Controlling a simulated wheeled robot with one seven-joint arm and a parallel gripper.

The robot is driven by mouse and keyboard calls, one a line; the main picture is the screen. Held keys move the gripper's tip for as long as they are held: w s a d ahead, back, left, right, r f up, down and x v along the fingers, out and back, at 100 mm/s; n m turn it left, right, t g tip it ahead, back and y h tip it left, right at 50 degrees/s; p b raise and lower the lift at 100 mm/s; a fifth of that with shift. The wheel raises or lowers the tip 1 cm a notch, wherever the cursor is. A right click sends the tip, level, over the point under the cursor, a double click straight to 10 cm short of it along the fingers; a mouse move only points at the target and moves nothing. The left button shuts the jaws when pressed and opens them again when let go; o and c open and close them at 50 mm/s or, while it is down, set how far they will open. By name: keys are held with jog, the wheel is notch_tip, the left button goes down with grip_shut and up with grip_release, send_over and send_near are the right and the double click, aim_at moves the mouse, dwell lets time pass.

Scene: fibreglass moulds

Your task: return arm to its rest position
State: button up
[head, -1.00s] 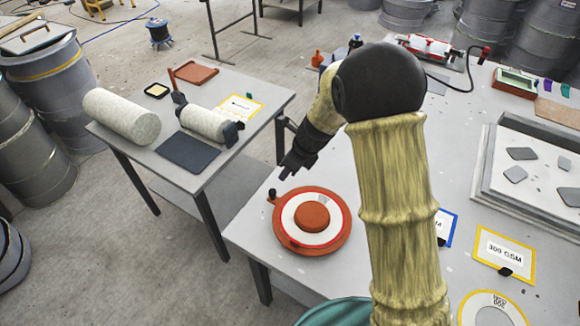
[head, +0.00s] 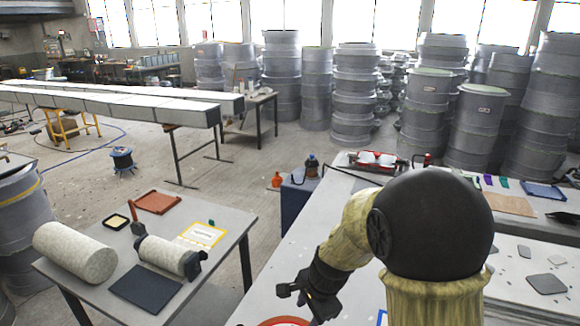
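My gripper (head: 294,297) is at the lower middle of the head view, above the near left part of the large grey table (head: 262,302). My arm rises from the bottom right, with a black elbow and a yellowish sleeve. The dark fingers are small and seen from the side, so whether they are apart or closed is unclear. I see nothing held in them. The edge of an orange-red round mould (head: 284,322) shows at the bottom edge, below the gripper.
A smaller grey table (head: 215,232) at left holds a fibre roll (head: 75,252), a second roll on a stand (head: 165,255) and a dark mat (head: 145,289). A red tool tray (head: 375,160) lies at the large table's back. Stacked grey drums (head: 352,95) stand behind.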

jog(key=s+d+r+n+h, duration=0.2)
jog(key=s+d+n, duration=0.9)
jog(key=n, duration=0.1)
jog(key=shift+s+r+t, duration=0.2)
jog(key=shift+r+t, duration=0.1)
jog(key=shift+r, duration=0.1)
jog(key=shift+c, duration=0.2)
jog(key=shift+c, duration=0.6)
jog(key=shift+d, duration=0.1)
